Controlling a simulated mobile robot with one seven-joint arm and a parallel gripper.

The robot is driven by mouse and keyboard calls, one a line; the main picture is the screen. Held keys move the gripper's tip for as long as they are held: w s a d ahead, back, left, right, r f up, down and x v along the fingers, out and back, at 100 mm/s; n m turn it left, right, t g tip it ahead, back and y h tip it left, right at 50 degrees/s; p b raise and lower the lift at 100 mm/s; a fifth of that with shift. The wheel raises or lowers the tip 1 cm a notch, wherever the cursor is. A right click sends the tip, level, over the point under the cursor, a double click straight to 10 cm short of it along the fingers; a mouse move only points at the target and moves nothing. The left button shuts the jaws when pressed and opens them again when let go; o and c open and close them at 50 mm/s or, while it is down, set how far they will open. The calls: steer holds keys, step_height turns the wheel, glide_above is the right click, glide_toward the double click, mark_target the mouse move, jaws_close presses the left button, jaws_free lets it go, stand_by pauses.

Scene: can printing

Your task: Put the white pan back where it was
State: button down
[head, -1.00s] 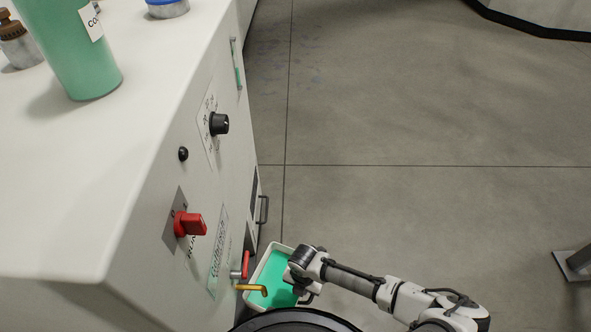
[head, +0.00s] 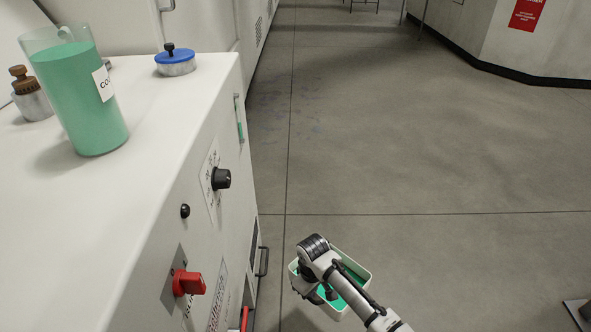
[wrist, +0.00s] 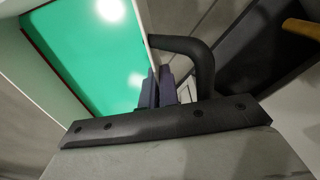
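The white pan (head: 363,271) holds bright green liquid and is in the lower middle of the head view, beside the white machine and apart from it. My gripper (wrist: 165,88) is at the pan's edge; its dark fingers appear shut on the pan's wall. In the wrist view the pan (wrist: 45,62) fills the upper left, and its liquid looks flat. My arm hides part of the pan in the head view. I cannot tell how high the pan is above the floor.
The white machine (head: 140,205) stands at left, with a red switch (head: 188,283), a black knob (head: 221,178) and a side handle (head: 263,262). A container of green liquid (head: 85,105) stands on top. The grey floor (head: 430,150) is open to the right. A yellow spout (wrist: 302,28) shows in the wrist view.

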steer(key=shift+w+d+r+m+p, duration=1.05)
steer(key=shift+r+m, duration=2)
steer(key=shift+m, duration=1.55)
steer(key=shift+s+a+f+p, duration=0.2)
steer(key=shift+s+a+p, duration=0.1)
steer(key=shift+a+p, duration=0.95)
steer(key=shift+s+a+f+p, duration=0.2)
steer(key=shift+s+a+p, duration=0.15)
steer(key=shift+a+p, duration=0.95)
steer(key=shift+s+a+f+p, duration=0.25)
steer(key=shift+a+p, duration=0.65)
steer(key=shift+p, duration=0.65)
steer(key=shift+s+d, duration=0.15)
steer(key=shift+s, duration=0.05)
